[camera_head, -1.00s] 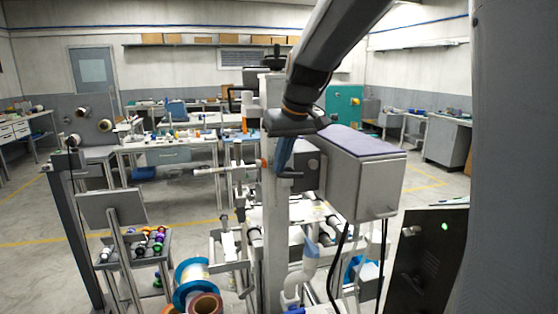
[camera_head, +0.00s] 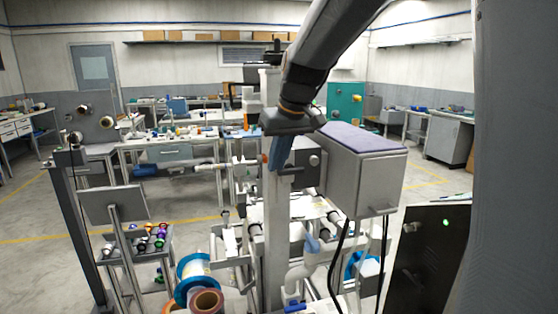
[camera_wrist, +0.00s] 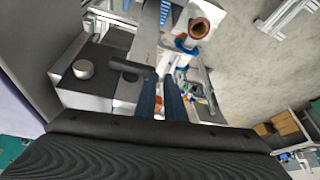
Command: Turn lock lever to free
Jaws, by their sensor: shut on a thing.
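My gripper (camera_head: 273,165) reaches down from the top of the picture to the grey post in the middle. Its two dark blue fingers also show in the wrist view (camera_wrist: 161,82). They are shut on what looks like the lock lever, a short dark bar (camera_wrist: 128,67) running left from the fingers. In the head view the dark bar (camera_head: 291,171) shows just right of the fingertips. The gripped part is hidden between the fingers. I cannot read the lever's lock or free position from these views.
A grey box with a purple top (camera_head: 361,140) stands close to the right of my gripper. A round knob (camera_wrist: 84,68) is near the bar. Film reels (camera_head: 207,300) are low at the front. A black panel with a green light (camera_head: 432,252) is at right.

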